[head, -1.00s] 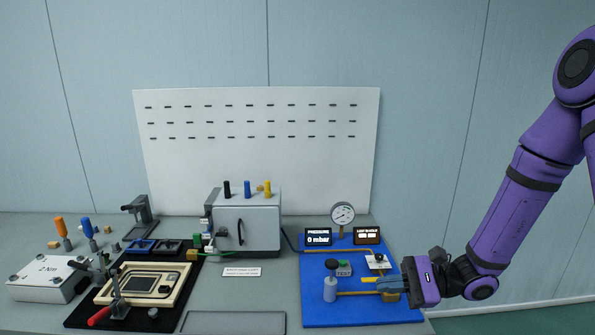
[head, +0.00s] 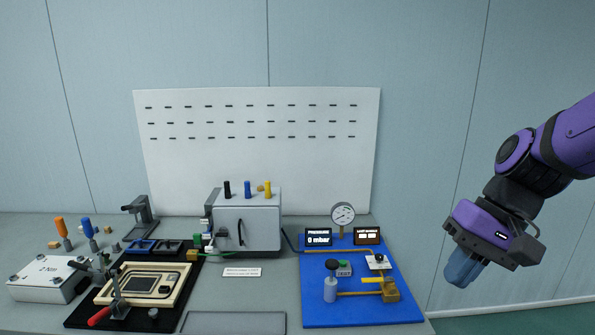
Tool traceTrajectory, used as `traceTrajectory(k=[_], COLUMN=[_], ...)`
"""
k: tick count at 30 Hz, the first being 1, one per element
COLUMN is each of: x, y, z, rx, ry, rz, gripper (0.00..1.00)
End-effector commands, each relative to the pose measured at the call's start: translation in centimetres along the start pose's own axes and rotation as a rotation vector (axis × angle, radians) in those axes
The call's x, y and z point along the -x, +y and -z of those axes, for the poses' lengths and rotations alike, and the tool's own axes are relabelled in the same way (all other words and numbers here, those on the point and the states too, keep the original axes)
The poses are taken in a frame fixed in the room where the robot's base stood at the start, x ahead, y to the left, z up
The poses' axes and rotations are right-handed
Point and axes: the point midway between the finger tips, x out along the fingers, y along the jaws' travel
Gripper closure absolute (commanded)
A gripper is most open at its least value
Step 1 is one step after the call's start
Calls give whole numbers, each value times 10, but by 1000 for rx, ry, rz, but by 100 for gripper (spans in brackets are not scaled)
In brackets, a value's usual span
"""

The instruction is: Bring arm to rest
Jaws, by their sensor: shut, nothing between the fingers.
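My purple arm is at the right of the head view. My gripper (head: 460,269) points down and to the left, beyond the right edge of the table. Its blue-grey fingers are together with nothing between them. It is apart from the blue panel (head: 345,267) and touches nothing.
The blue panel also holds a grey pump with a black knob (head: 330,288), a gauge (head: 342,215) and a display reading 0 mbar (head: 318,237). A grey box (head: 250,224) stands mid-table. A clamp fixture (head: 145,285) is at left. Space around my gripper is free.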

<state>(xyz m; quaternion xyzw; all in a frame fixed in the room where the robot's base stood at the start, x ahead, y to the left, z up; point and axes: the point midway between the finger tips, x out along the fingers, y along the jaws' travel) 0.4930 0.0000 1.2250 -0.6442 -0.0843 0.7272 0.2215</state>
Motion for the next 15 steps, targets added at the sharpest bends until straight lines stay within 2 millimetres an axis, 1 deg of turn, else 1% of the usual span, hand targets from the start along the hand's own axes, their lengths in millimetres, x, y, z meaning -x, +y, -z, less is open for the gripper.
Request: traceTrajectory(k=[1,12,15], x=[10,74,88], y=[2,24,29], z=[-7,-45,-54], rx=[33,220,253], ry=[47,387,467], rz=[-36,-282,-327], gripper=[100,100,100])
